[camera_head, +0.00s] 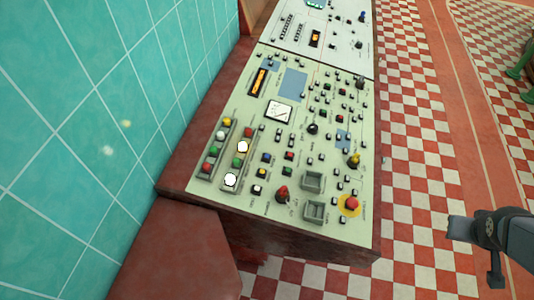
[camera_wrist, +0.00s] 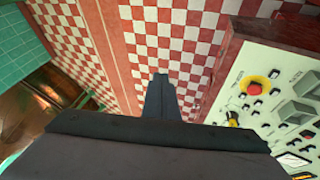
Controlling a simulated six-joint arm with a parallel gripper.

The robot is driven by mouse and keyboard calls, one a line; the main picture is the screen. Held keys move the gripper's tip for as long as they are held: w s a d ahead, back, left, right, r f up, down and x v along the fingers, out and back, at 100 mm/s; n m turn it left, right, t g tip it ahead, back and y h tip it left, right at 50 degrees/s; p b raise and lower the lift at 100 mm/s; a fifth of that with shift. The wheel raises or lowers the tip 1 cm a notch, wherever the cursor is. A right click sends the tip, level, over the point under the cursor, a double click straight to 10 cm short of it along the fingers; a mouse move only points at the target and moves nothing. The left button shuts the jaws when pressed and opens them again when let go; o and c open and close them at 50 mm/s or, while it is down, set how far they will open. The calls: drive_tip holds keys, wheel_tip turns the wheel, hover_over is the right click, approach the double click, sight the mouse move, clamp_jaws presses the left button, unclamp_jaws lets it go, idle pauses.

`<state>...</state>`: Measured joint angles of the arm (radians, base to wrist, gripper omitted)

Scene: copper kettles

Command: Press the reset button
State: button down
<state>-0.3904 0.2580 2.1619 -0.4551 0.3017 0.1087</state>
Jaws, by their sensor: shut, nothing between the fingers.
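A pale green control panel (camera_head: 300,140) slopes on a dark red console and carries many small buttons, switches and lamps. Their labels are too small to read, so I cannot tell which one is the reset button. A red mushroom button on a yellow disc (camera_head: 351,204) sits at the panel's near right corner. It also shows in the wrist view (camera_wrist: 257,86). A red knob (camera_head: 282,193) is on the near edge. My gripper (camera_head: 456,228) is shut and empty, off the panel's right side and over the floor. Its closed fingers (camera_wrist: 160,82) point at the tiles, touching nothing.
A second panel section (camera_head: 320,35) continues at the far end. A teal tiled wall (camera_head: 90,110) runs along the left. The red-and-white checked floor (camera_head: 420,150) to the right is open. A coppery surface (camera_wrist: 40,100) shows at the left of the wrist view.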

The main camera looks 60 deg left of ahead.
drive_tip(key=a+r+n+y+p, duration=0.15)
drive_tip(key=a+n+y, duration=0.6)
drive_tip(key=a, duration=2.25)
drive_tip(key=s+a+f+n+g+y+p, duration=0.2)
drive_tip(key=s+a+n+g, duration=0.4)
drive_tip(key=s+a, duration=1.4)
drive_tip(key=s+n+p, duration=0.1)
drive_tip(key=n, duration=0.3)
drive_tip(key=shift+f+y, duration=0.35)
drive_tip(key=shift+f, duration=0.05)
drive_tip(key=shift+f, duration=0.15)
drive_tip(key=b, duration=0.7)
hover_over(267, 157)
drive_tip(key=w+d, duration=0.1)
drive_tip(key=d, duration=0.1)
wheel_tip(267, 157, down, 6)
drive_tip(key=shift+f, duration=0.1)
drive_tip(key=shift+s+a+f+b, duration=0.15)
drive_tip(key=shift+f+b, duration=0.6)
drive_tip(key=shift+f, duration=0.3)
drive_tip(key=shift+f, duration=0.1)
